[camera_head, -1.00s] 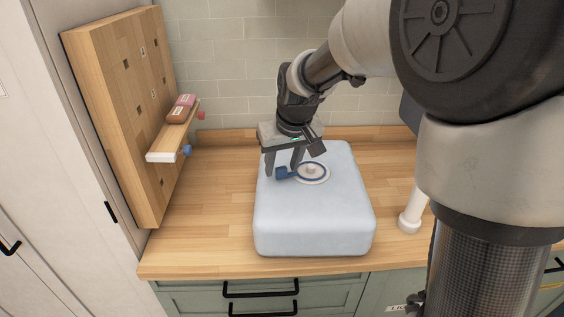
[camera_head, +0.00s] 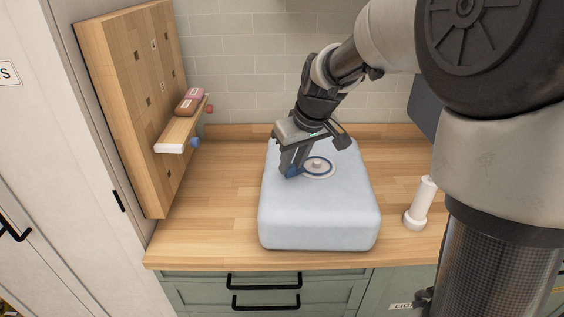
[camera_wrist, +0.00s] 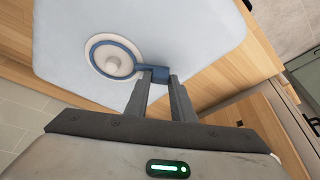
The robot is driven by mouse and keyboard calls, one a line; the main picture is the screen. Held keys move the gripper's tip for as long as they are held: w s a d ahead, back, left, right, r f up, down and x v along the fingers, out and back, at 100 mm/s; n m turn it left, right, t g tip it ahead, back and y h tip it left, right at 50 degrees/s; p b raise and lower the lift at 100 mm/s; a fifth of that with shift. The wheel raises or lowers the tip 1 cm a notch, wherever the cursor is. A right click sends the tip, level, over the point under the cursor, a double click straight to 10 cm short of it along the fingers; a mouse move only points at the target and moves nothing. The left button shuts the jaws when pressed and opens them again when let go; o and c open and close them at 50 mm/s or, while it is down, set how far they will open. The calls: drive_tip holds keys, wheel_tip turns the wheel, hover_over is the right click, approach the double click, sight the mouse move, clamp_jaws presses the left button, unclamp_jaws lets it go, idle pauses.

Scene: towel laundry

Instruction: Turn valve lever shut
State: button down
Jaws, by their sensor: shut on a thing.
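The valve is a blue ring with a short blue lever (camera_wrist: 156,72) around a pale round hub (camera_wrist: 113,64). It sits on top of a pale blue, rounded block (camera_head: 320,215) on the wooden counter. In the head view the lever (camera_head: 291,172) points to the left and toward the front, partly hidden by the fingers. My gripper (camera_head: 288,172) reaches down from above and is shut on the lever. In the wrist view my gripper's fingers (camera_wrist: 162,84) stand on either side of the lever's end.
A wooden board (camera_head: 128,110) with a small shelf (camera_head: 181,132) holding a brown and a pink item stands at the left. A white cylinder on a round base (camera_head: 420,205) stands right of the block. The wooden counter (camera_head: 215,205) left of the block is clear.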

drive_tip(key=n, duration=0.1)
drive_tip(key=s+d+n+y+b, duration=0.1)
drive_tip(key=shift+s+d+f+n+g, duration=0.2)
drive_tip(key=shift+s+n+g, duration=0.1)
drive_tip(key=shift+n, duration=0.1)
drive_tip(key=n, duration=0.1)
drive_tip(key=s+d+n+b, duration=0.1)
drive_tip(key=shift+d+r+n+g+y, duration=0.1)
drive_tip(key=shift+d+n+g+y, duration=0.2)
drive_tip(key=shift+n+y, duration=0.1)
drive_tip(key=d+n, duration=0.1)
drive_tip(key=s+d+n+g, duration=0.1)
drive_tip(key=n, duration=0.1)
drive_tip(key=shift+r+y+b, duration=0.1)
drive_tip(key=shift+y+b, duration=0.2)
drive_tip(key=shift+b, duration=0.1)
drive_tip(key=shift+s+d+n+g, duration=0.1)
drive_tip(key=shift+d+n+g, duration=0.7)
drive_tip(key=shift+n, duration=0.7)
drive_tip(key=shift+d, duration=0.15)
drive_tip(key=c, duration=1.5)
unclamp_jaws()
drive_tip(key=p+v, duration=0.3)
drive_tip(key=v, duration=1.4)
drive_tip(key=shift+s+d+r, duration=0.15)
drive_tip(key=shift+s, duration=0.05)
